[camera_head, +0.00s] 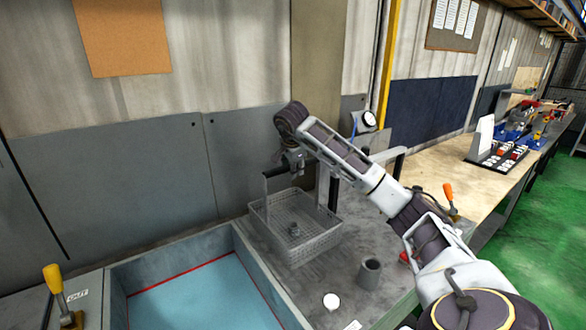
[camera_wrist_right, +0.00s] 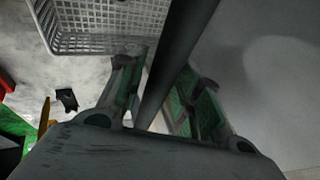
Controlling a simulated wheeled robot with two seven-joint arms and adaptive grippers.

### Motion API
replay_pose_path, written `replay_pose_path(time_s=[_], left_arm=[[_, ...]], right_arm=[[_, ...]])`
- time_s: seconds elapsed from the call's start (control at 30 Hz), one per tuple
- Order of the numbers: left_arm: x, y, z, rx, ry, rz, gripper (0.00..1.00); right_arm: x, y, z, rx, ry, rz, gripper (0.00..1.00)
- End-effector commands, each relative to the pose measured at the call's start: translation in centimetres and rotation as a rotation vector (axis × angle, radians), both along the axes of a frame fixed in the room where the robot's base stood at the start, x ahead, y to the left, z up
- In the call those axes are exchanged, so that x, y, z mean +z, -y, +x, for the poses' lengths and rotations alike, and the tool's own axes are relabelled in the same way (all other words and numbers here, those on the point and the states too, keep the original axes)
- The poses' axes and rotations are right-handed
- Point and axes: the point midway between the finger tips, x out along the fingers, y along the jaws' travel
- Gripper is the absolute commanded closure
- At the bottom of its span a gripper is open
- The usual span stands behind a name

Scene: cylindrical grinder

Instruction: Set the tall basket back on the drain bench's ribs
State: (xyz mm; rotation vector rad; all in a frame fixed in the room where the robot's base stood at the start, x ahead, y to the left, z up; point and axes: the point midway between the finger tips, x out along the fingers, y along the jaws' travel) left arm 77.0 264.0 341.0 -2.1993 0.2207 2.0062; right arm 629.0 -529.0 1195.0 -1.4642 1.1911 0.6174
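I cannot make out the ribs under the basket. My right gripper (camera_head: 288,165) is at the top of the handle. In the right wrist view its fingers (camera_wrist_right: 164,82) stand apart on both sides of the dark bar (camera_wrist_right: 181,48), with a gap showing. The basket's mesh (camera_wrist_right: 105,22) shows beyond. My left gripper is out of view.
A tank (camera_head: 115,290) with blue liquid lies left of the basket. A grey cup (camera_head: 370,273) and a white round piece (camera_head: 331,301) stand at the front of the bench. A post (camera_head: 333,190) rises behind the basket. A wooden workbench (camera_head: 440,140) extends to the right.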

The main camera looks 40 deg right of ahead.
Motion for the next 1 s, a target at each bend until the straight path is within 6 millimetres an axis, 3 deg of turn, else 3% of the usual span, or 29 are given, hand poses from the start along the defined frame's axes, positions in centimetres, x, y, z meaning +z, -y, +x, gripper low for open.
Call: replay_pose_path(time_s=[0.53,1.0], left_arm=[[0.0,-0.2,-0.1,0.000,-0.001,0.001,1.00],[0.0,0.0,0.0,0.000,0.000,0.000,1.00]], right_arm=[[0.1,-0.2,-0.2,0.000,-0.005,0.000,0.54],[4.2,-1.7,-1.8,0.001,-0.003,0.000,0.54]])
